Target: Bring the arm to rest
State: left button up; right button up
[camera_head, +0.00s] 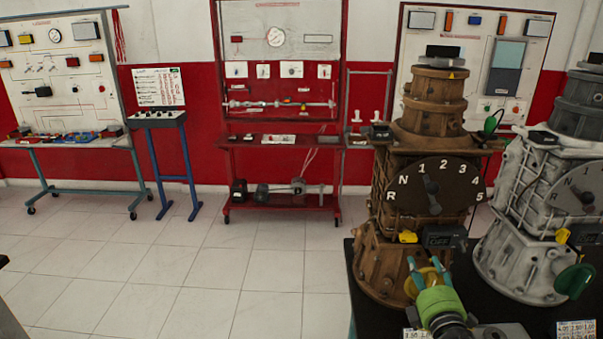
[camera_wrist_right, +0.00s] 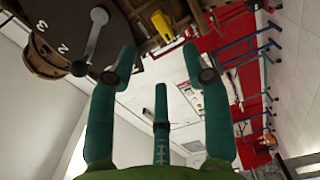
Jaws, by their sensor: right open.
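My right gripper (camera_head: 424,265) has a green body and teal fingers. It is at the lower right of the head view, in front of the lower part of the brown engine trainer (camera_head: 384,245). In the right wrist view its fingers (camera_wrist_right: 160,75) are spread apart with nothing between them. The trainer's dark gear dial (camera_head: 455,190), marked R, N and 1 to 5, is above the gripper, and its lever stands between N and 1. The dial also shows at the upper left of the wrist view (camera_wrist_right: 75,25). My left gripper is not in view.
A grey engine trainer (camera_head: 520,200) stands to the right on the same black table (camera_head: 470,318). A yellow part (camera_head: 407,237) and a black box (camera_head: 443,236) are close above the gripper. Training boards line the red and white wall. The tiled floor (camera_head: 190,280) at left is clear.

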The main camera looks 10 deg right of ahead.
jog(key=s+a+f+m+g, duration=0.65)
jog(key=s+f+m, duration=0.25)
jog(key=s+f, duration=0.25)
jog(key=s+a+f+m+g+y, duration=0.2)
jog(key=s+a+f+g, duration=0.15)
jog(key=s+a, duration=0.35)
jog(key=s+a+f+m+g+y, duration=0.25)
jog(key=s+a+g, duration=0.2)
jog(key=s, duration=0.55)
notch_tip(320, 180, down, 22)
jog(key=s, duration=0.2)
jog(key=s+d+f+g, duration=0.2)
jog(key=s+f, duration=1.3)
jog(key=shift+s+d, duration=0.2)
jog(key=shift+s, duration=0.15)
jog(key=shift+n, duration=0.25)
jog(key=shift+o, duration=0.5)
